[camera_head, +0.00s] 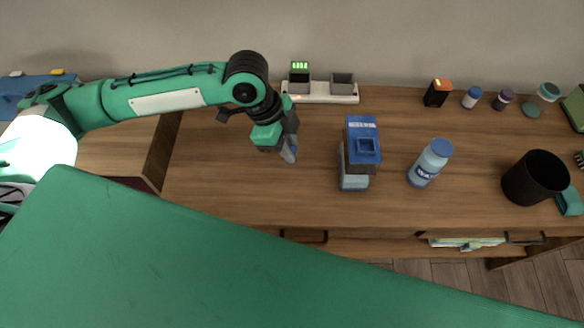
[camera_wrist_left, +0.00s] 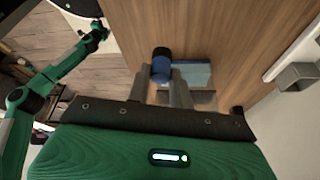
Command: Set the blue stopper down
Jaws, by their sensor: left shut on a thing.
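In the head view my left gripper (camera_head: 287,150) hangs low over the left part of the wooden table, pointing down. In the left wrist view the left gripper (camera_wrist_left: 161,78) is shut on the blue stopper (camera_wrist_left: 161,65). The stopper looks like a short dark blue cylinder, and its end sticks out past the fingertips. In the head view the fingers partly hide what they hold. I cannot tell whether the stopper touches the table (camera_head: 220,185). My right gripper does not show in the head view; in the left wrist view its arm appears small at upper left, too small to judge the jaws.
A white dock (camera_head: 320,97) lies at the back. Small containers line the back right, and a black cup (camera_head: 535,177) stands in front of them. Wood left of the gripper is clear.

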